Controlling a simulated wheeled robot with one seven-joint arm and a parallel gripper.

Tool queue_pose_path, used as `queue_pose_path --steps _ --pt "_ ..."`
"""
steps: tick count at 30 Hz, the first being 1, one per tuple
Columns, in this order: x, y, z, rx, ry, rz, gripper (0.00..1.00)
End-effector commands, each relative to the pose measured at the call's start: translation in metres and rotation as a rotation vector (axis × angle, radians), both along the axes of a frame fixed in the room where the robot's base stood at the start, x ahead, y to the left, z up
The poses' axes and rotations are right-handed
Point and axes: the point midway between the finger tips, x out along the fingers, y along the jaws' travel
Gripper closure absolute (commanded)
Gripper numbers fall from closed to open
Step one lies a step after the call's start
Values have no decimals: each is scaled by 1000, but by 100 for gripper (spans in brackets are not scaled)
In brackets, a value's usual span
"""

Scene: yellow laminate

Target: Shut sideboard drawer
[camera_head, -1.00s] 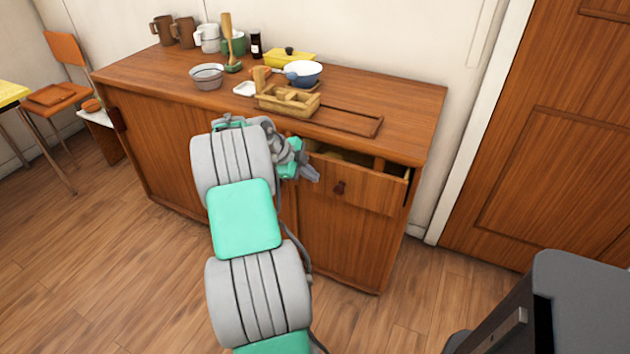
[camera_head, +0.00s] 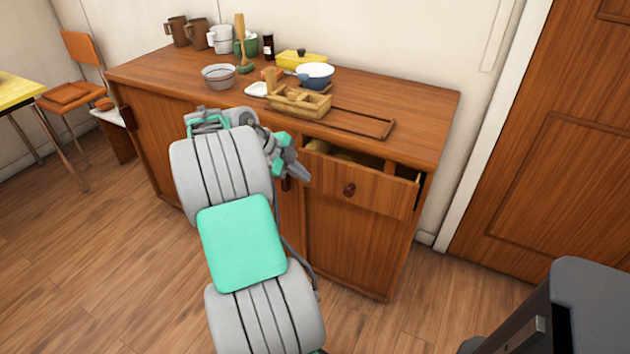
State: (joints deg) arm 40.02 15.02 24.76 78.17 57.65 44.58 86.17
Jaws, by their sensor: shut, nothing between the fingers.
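The sideboard (camera_head: 412,112) is a long brown wooden cabinet against the wall. Its drawer (camera_head: 378,196) at the upper right stands partly open, with a dark round knob (camera_head: 349,190) on the front. Part of the drawer's inside shows behind the front panel. My gripper (camera_head: 305,173) is shut and empty. In the picture it is at the left end of the drawer front, left of the knob; I cannot tell whether it touches the drawer. My arm hides part of the sideboard's middle front.
The sideboard top holds a wooden tray (camera_head: 299,103), a blue-and-white bowl (camera_head: 314,76), a grey bowl (camera_head: 218,78), a yellow dish (camera_head: 302,58) and several mugs. A chair (camera_head: 72,98) and yellow table (camera_head: 18,88) stand left. Open floor lies in front.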

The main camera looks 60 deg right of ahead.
Motion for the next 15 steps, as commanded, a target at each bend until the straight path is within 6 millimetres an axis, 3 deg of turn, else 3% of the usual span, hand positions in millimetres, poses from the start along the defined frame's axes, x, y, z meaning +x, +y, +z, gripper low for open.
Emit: queue_pose_path --steps 1,8,10,12,15 --pt "5 5 11 -1 -1 3 100" --pt "12 16 37 0 -1 -3 100" --pt "10 14 60 -8 -12 -9 100" --pt "4 13 92 -20 -27 -19 100" --pt "-22 26 111 16 9 -17 100"
